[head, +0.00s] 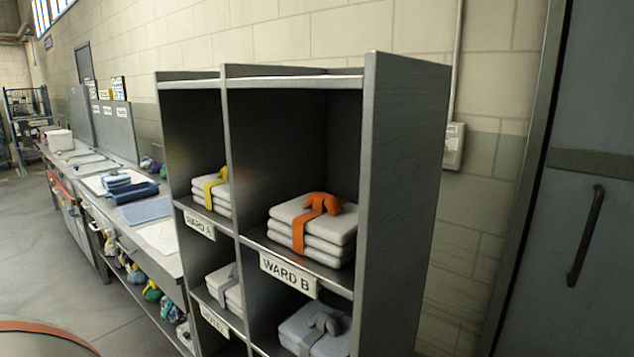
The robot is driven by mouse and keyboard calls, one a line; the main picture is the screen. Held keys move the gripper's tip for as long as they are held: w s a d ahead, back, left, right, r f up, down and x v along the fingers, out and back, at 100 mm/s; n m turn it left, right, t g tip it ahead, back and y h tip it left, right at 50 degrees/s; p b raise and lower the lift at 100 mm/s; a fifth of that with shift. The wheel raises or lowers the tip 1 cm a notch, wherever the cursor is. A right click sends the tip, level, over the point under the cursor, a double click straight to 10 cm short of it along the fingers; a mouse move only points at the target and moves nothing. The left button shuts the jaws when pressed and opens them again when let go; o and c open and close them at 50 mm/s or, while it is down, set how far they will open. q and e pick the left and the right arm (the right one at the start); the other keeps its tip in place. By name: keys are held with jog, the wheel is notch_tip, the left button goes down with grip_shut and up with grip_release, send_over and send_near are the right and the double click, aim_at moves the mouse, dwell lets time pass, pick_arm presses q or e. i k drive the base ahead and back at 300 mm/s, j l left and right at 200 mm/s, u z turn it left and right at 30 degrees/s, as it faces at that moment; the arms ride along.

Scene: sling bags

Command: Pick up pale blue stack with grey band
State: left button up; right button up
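A stack with a grey band (316,331) sits in the lower right compartment of the grey shelf unit (405,190). It looks pale grey-blue, and its lower part is cut off by the picture's bottom edge. Another stack with a grey band (226,288), whiter in look, sits in the lower left compartment, partly hidden by the divider. Neither of my grippers is in view.
White stacks with an orange band (312,222) and a yellow band (212,190) fill the upper compartments, labelled WARD B and WARD A. A dark blue roll (137,192) lies on the bench (160,238). A grey door (575,200) stands right.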

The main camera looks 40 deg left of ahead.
aim_at(115, 180)
jog(key=u, duration=2.45)
jog(key=i+j+u, duration=0.1)
jog(key=i+u, duration=0.4)
jog(key=i, duration=3.1)
jog(key=i+j, duration=0.15)
jog(key=i, duration=2.9)
